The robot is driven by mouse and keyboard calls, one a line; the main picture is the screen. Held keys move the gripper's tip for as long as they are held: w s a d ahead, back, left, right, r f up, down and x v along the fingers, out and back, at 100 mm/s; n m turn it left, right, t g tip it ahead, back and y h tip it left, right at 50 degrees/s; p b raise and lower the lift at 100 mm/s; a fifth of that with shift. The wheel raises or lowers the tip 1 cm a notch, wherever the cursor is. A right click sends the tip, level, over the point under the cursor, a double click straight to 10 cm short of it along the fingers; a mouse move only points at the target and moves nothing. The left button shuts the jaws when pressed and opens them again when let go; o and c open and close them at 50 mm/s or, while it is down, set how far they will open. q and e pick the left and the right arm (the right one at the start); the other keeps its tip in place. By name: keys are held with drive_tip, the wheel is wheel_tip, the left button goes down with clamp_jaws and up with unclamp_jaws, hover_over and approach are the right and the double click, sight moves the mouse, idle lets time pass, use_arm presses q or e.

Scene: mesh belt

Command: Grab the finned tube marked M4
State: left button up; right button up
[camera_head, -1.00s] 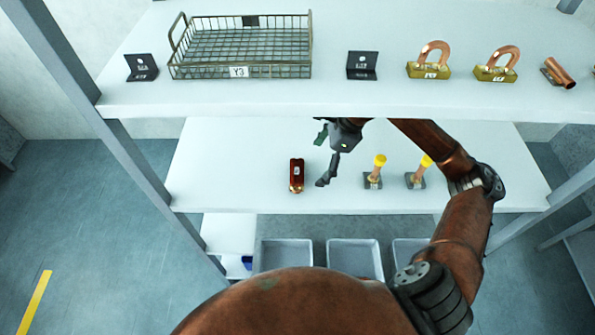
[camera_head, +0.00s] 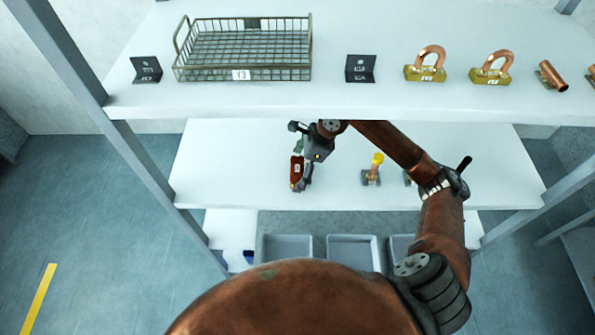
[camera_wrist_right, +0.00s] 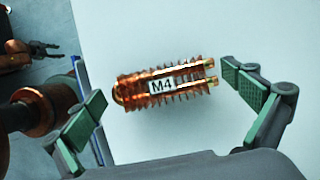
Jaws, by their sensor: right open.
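The finned tube marked M4 (camera_wrist_right: 165,84) is copper-coloured with a white label. It lies on the lower shelf, and in the head view it is a small red-brown piece (camera_head: 296,172), partly covered by my right gripper. My right gripper (camera_head: 303,166) is open over it. In the right wrist view the tube lies between the two green-padded fingers of the right gripper (camera_wrist_right: 163,88), with a visible gap to the left pad and a small one to the right pad. A dark gripper that appears to be my left one (camera_wrist_right: 42,48) shows at the upper left; its jaw state is unclear.
A yellow-topped copper piece (camera_head: 373,170) stands on the lower shelf to the right; another is mostly hidden by my arm. The upper shelf (camera_head: 230,98) overhangs and holds a wire basket (camera_head: 240,73), dark brackets and copper parts. Grey bins (camera_head: 352,252) are below.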

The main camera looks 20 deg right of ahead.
drive_tip(key=shift+c, duration=0.4)
drive_tip(key=c, duration=1.1)
drive_tip(key=shift+o, duration=0.2)
drive_tip(key=shift+r, duration=0.1)
